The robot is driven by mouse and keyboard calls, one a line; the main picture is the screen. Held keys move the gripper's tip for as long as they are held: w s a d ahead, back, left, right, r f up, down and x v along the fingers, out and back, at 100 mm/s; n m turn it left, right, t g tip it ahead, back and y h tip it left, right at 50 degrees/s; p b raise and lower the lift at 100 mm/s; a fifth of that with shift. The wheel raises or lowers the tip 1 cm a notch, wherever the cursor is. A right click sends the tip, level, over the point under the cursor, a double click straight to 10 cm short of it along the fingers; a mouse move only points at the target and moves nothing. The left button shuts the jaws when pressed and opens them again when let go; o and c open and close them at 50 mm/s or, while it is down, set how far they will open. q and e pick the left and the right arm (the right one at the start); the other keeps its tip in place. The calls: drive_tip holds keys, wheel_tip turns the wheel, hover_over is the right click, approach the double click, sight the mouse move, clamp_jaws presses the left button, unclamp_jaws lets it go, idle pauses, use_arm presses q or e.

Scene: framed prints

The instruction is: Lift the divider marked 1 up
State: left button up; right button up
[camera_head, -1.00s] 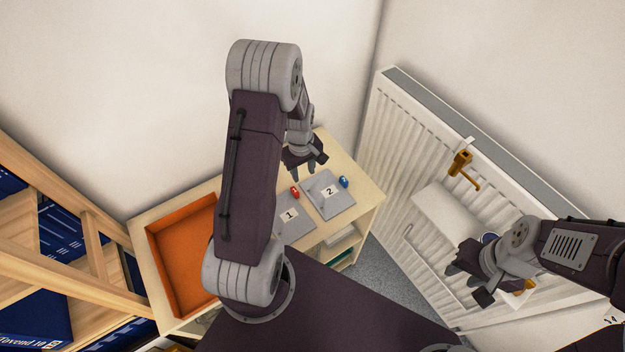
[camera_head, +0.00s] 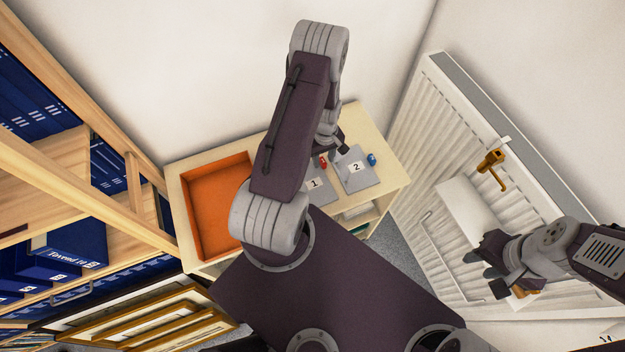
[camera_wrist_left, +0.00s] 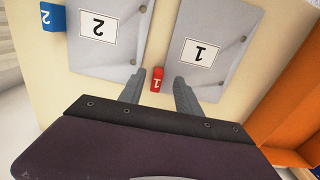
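The divider marked 1 (camera_head: 320,195) is a grey plate lying flat in the wooden cabinet's top, with a white label and a red tab (camera_head: 323,161) by it. In the left wrist view, the plate (camera_wrist_left: 213,18) is upside down and the red tab (camera_wrist_left: 157,80) is marked 1. My left gripper (camera_wrist_left: 159,90) is open, and the red tab shows between its fingers. I cannot tell whether they are level with it. In the head view, the left gripper (camera_head: 338,148) is partly hidden by my arm. My right gripper (camera_head: 480,264) is in front of the radiator.
A second grey plate marked 2 (camera_head: 358,167) with a blue tab (camera_head: 371,159) lies beside it. An orange-lined tray (camera_head: 218,205) is at the left. The white radiator (camera_head: 425,130) is at the right, shelves with blue binders (camera_head: 28,95) at the left, framed prints (camera_head: 150,330) below.

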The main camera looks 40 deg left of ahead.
use_arm(q)
drive_tip(key=shift+f, duration=0.7)
drive_tip(key=shift+w+f, duration=0.3)
drive_tip(key=shift+f, duration=0.1)
drive_tip(key=shift+s+r, duration=0.1)
drive_tip(key=shift+s, duration=0.05)
clamp_jaws()
use_arm(e)
drive_tip(key=shift+w+r, duration=0.1)
drive_tip(key=shift+w, duration=0.05)
drive_tip(key=shift+w, duration=0.1)
use_arm(q)
wheel_tip(320, 180, up, 4)
drive_tip(key=shift+r+b, duration=0.1)
drive_tip(key=shift+b, duration=0.45)
drive_tip(key=s+d+r+b, duration=0.1)
drive_tip(key=s+d+r, duration=0.1)
drive_tip(key=d+r, duration=0.4)
drive_tip(key=d, duration=0.5)
drive_tip(key=shift+d+r, duration=0.25)
drive_tip(key=shift+r, duration=0.15)
use_arm(e)
wheel_tip(320, 180, down, 3)
drive_tip(key=shift+r, duration=0.2)
